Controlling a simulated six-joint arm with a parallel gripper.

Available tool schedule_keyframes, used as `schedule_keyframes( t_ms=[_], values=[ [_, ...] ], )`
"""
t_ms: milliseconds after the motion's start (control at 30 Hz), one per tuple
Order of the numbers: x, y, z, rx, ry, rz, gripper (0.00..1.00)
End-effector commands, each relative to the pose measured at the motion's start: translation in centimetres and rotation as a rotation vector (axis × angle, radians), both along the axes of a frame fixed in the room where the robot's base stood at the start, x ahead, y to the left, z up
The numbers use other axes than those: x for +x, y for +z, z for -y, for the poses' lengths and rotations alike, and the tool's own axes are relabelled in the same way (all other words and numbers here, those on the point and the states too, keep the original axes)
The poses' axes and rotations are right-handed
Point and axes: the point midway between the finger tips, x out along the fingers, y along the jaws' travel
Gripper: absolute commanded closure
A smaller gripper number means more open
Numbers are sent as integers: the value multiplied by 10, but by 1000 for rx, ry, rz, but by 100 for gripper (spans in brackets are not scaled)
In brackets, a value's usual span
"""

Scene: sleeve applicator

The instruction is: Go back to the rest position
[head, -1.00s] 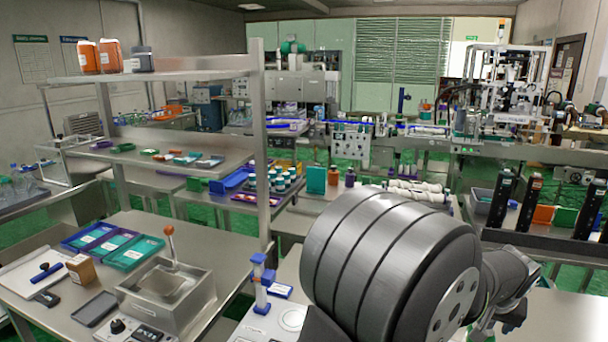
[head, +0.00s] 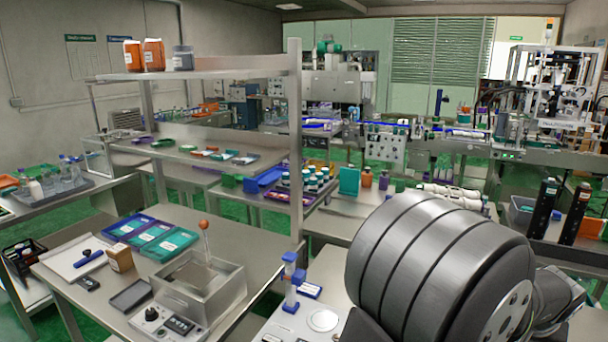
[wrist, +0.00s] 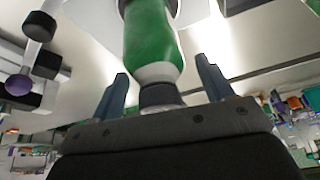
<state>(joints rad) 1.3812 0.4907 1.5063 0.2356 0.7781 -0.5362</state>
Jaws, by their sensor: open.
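My gripper (wrist: 162,68) shows in the wrist view as two blue-grey fingers standing well apart on a dark grey body. It is open. A green and white rounded thing with a dark end (wrist: 150,40) shows between and beyond the fingers; I cannot tell what it is or how far off it is. In the head view my large grey ribbed arm link fills the lower right, and my gripper cannot be made out there.
A steel bench (head: 235,245) on the left holds a steel box (head: 197,287), teal and purple trays (head: 150,236) and a notepad. A shelf post (head: 296,150) rises behind it. A blue and white stand (head: 290,283) is just left of my arm. Dark upright holders (head: 543,208) stand at right.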

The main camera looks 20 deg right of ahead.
Motion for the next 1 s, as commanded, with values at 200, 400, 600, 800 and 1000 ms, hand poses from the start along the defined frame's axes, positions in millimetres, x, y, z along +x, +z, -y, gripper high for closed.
schedule_keyframes(
  t_ms=[200, 400, 600, 800, 1000],
  values=[
    [-11, 48, -13, -13, -2, 2, 27],
    [-20, 85, -27, -13, -1, 1, 27],
    [-23, 93, -32, -3, 0, 1, 27],
    [-13, 56, -18, -3, 0, 1, 27],
    [-4, 19, -5, -5, 0, 0, 27]
  ],
)
